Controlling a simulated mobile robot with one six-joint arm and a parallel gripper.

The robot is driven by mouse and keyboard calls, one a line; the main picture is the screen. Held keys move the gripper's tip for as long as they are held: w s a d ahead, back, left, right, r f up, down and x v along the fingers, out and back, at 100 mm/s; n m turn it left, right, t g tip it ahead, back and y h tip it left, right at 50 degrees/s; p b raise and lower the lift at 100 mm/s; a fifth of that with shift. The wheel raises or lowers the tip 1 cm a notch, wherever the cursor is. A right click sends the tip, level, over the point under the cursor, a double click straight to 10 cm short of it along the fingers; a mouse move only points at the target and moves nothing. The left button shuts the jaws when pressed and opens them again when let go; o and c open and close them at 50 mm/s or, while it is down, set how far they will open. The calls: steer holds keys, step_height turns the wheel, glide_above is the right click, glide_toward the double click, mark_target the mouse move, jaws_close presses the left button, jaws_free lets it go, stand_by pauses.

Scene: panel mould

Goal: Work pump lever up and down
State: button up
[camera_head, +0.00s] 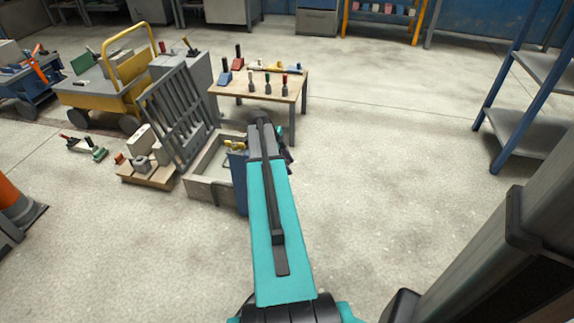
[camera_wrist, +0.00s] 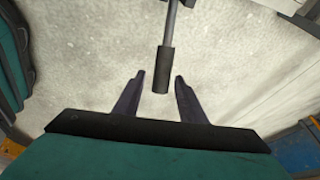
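In the wrist view a lever with a dark cylindrical grip (camera_wrist: 164,70) on a thin rod comes down from the top edge. My gripper (camera_wrist: 159,78) is open, with one dark finger on each side of the grip's end. Gaps show between the grip and both fingers, and the grip appears untouched. In the head view my teal arm reaches forward and hides most of the gripper. A blue housing (camera_head: 238,180) stands beside the arm, at the mould's right side; I cannot tell whether it is the pump. The lever is not clear in the head view.
A grey box-shaped mould (camera_head: 205,191) with an upright ribbed panel (camera_head: 178,118) stands left of my arm. A wooden table (camera_head: 262,90) with several small tools is behind it. A yellow cart (camera_head: 100,97) is at the left and a blue shelf (camera_head: 535,110) at the right.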

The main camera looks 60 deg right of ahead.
steer(key=shift+c, duration=0.3)
jaws_close()
steer(key=shift+a+f, duration=0.1)
steer(key=shift+a, duration=0.15)
steer(key=shift+d, duration=0.1)
